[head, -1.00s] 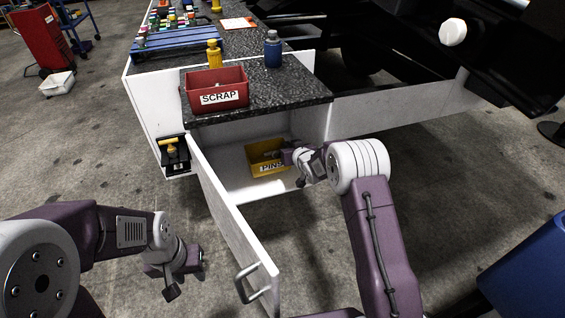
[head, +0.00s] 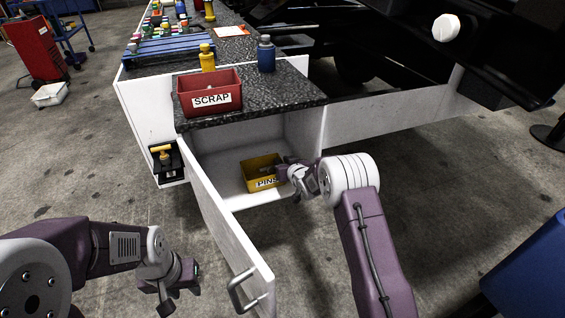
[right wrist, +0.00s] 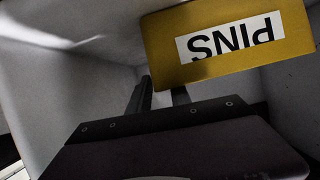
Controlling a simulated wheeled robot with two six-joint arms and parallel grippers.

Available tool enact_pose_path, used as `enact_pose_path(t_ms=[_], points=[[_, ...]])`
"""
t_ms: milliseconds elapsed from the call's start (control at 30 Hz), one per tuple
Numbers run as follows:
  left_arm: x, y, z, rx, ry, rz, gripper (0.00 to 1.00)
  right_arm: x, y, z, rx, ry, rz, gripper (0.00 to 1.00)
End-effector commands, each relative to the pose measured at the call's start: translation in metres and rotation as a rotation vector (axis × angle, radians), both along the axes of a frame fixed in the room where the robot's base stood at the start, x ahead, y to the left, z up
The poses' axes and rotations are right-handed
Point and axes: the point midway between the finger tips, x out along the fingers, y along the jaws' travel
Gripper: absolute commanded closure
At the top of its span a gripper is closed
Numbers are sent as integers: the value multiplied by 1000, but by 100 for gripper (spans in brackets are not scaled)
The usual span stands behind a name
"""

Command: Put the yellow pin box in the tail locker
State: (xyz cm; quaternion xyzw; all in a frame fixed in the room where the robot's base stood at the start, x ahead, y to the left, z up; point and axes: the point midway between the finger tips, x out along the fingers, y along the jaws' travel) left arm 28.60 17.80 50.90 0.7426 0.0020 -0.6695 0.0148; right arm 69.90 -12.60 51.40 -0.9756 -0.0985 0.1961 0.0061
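The yellow pin box (head: 262,172), labelled PINS, is inside the open white locker (head: 218,176) under the end of the counter. Its label faces me. My right gripper (head: 284,169) reaches into the locker at the right-hand wall of the box. In the right wrist view the box (right wrist: 228,42) fills the upper right, and the dark fingers (right wrist: 160,95) meet its edge, one passing behind the labelled side. They appear shut on that wall; the fingertips are partly hidden. Whether the box touches the locker floor is unclear. My left gripper (head: 182,284) hangs low, left of the door; its fingers are unclear.
The locker door (head: 228,235) stands swung open toward me, its handle (head: 244,290) near the bottom. A red SCRAP bin (head: 209,94), a yellow bottle (head: 207,58) and a blue bottle (head: 266,54) stand on the counter. A black latch unit (head: 166,158) is left of the locker.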

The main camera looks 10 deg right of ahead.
Motion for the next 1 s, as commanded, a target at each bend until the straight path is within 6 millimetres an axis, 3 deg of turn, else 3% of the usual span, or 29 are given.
enact_pose_path(t_ms=[233, 700, 1000], points=[[0, 0, 10, 0, 0, 0, 64, -10, -2, 10, 0, 1, 0, 76], [0, 0, 45, 0, 0, 0, 64, -94, -21, 45, 0, 2, -1, 76], [0, 0, 47, 0, 0, 0, 64, -109, -24, 49, 0, 1, 0, 76]])
